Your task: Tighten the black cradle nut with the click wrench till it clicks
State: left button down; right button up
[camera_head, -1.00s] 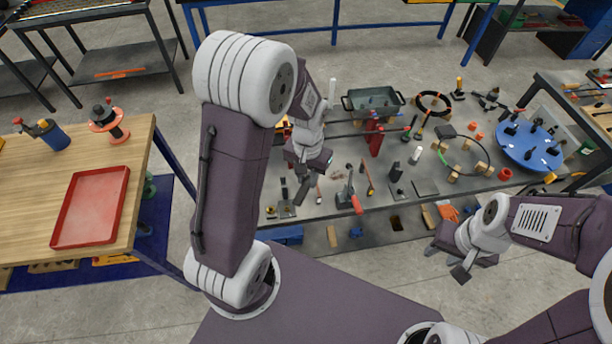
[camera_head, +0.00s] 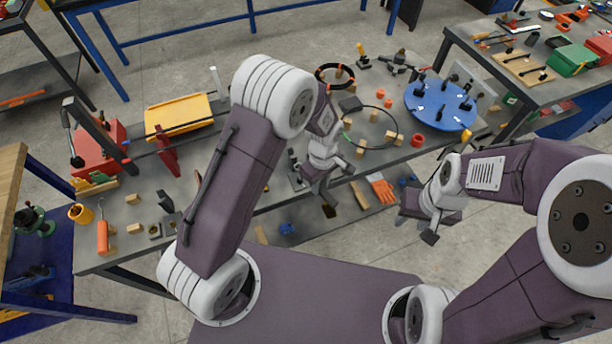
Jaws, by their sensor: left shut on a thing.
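My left gripper (camera_head: 322,190) hangs over the front edge of the steel workbench (camera_head: 262,200), near the middle of the view. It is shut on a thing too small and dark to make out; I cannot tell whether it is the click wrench. My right gripper (camera_head: 430,236) hangs in front of the bench, to the right of the left one. Its jaws are too small to judge, and I see nothing clearly in them. I cannot pick out the black cradle nut. My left arm hides part of the bench's middle.
Left on the bench are a red box (camera_head: 93,158), a red stand (camera_head: 165,152) and a yellow tray (camera_head: 180,117). A second table (camera_head: 500,74) stands far right.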

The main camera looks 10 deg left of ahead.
aim_at(320, 193)
pick_arm(q)
jog(key=shift+w+d+f, duration=0.1)
jog(key=shift+w+d, duration=0.05)
jog(key=shift+w, duration=0.05)
jog(key=shift+s+f, duration=0.15)
jog(key=shift+f, duration=0.1)
notch_tip(320, 193, down, 3)
jog(key=b, duration=0.2)
jog(key=shift+f+b, duration=0.2)
jog(key=shift+b, duration=0.15)
notch_tip(320, 193, down, 2)
jog(key=shift+f+b, duration=0.2)
jog(key=shift+b, duration=0.7)
jog(key=shift+r+p, duration=0.3)
jog(key=shift+f+b, duration=0.6)
jog(key=shift+f, duration=0.55)
